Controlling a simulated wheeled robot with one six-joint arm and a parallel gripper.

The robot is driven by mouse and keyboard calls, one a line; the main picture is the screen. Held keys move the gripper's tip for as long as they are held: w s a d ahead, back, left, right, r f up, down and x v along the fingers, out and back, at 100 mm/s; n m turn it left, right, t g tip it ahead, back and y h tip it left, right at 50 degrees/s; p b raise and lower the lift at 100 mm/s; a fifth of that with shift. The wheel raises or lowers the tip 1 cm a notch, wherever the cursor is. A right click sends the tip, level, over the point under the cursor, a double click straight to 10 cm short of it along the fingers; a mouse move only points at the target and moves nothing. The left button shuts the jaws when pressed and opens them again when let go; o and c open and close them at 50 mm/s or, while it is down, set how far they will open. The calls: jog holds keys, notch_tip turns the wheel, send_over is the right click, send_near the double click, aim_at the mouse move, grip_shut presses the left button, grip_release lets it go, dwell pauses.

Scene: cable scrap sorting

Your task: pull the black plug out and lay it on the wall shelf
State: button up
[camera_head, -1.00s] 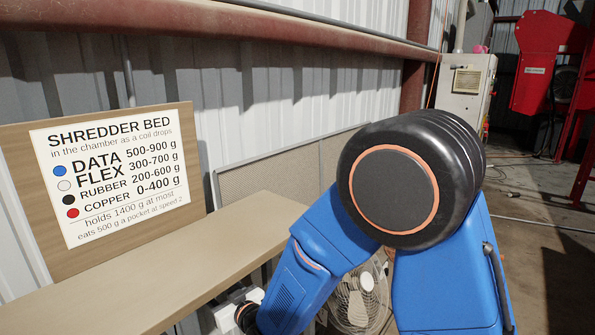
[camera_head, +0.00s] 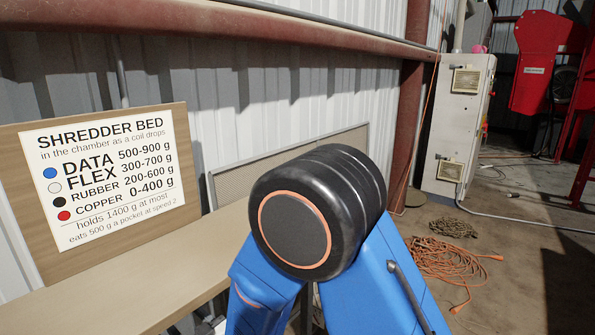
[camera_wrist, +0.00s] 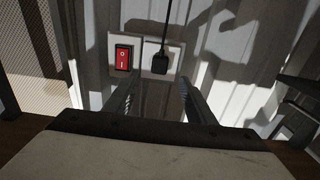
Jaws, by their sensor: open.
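The black plug (camera_wrist: 159,63) sits in a pale wall socket plate in the wrist view, with its black cord (camera_wrist: 167,25) running up. My gripper (camera_wrist: 157,87) is open and empty, its two fingers pointing at the wall, just below the plug in the picture. The fingers look apart from the plug; the exact distance is hard to tell. A wooden shelf (camera_head: 125,285) runs along the wall at lower left in the head view, its visible top bare. Plug and gripper do not show in the head view.
A red rocker switch (camera_wrist: 122,57) sits just left of the plug. A shredder bed sign (camera_head: 105,185) stands at the back of the shelf. A pale cabinet (camera_head: 458,130) and an orange cable coil (camera_head: 445,260) are at right, with open floor beyond.

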jog(key=x, duration=0.8)
jog(key=shift+w+a, duration=0.2)
jog(key=shift+a, duration=0.05)
dwell(0.9)
grip_shut()
jog(key=shift+s+d, duration=0.1)
jog(key=shift+v, duration=2.75)
jog(key=shift+d, duration=0.1)
jog(key=shift+s+f, duration=0.1)
